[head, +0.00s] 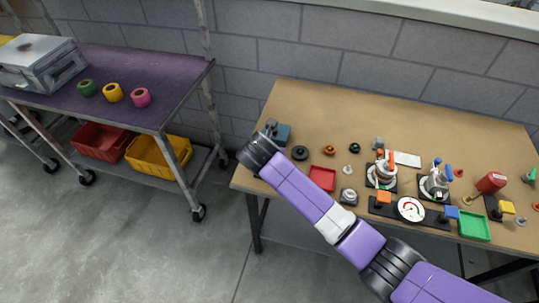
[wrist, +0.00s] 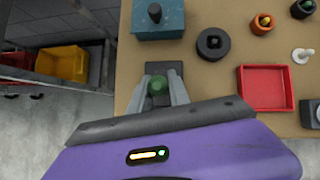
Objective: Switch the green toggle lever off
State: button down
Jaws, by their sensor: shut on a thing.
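The green toggle lever (wrist: 157,86) shows in the wrist view as a dark green rounded knob over a black base plate (wrist: 175,70). My gripper (wrist: 158,92) has its two grey fingers on either side of the knob and is shut on it. The lower part of the lever and its tilt cannot be made out. In the head view my own wrist covers the lever and the fingers, at the table's left end.
A teal box (wrist: 172,20) with a dark knob stands just beyond the lever. A black ring (wrist: 211,44) and a red tray (wrist: 266,88) lie to the right. The wooden table (head: 330,110) carries several other devices further right. A purple-topped cart (head: 150,65) stands left.

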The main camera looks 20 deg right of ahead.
jog(key=shift+s+a+f+t+h+b, duration=0.1)
jog(key=shift+s+a+t+h, duration=0.15)
jog(key=shift+t+h, duration=0.3)
jog(key=shift+s+a+f+t+h+b, duration=0.1)
jog(key=shift+s+a+t+h+b, duration=0.15)
jog(key=shift+t, duration=0.55)
jog(key=shift+s+a+f+t+h, duration=0.1)
jog(key=shift+s+t+h, duration=0.1)
jog(key=shift+t+h, duration=0.4)
jog(key=c, duration=1.2)
grip_release()
jog(key=shift+s, duration=0.1)
jog(key=v, duration=0.7)
jog(key=shift+s+r, duration=0.2)
jog(key=shift+s, duration=0.1)
jog(key=shift+a, duration=0.15)
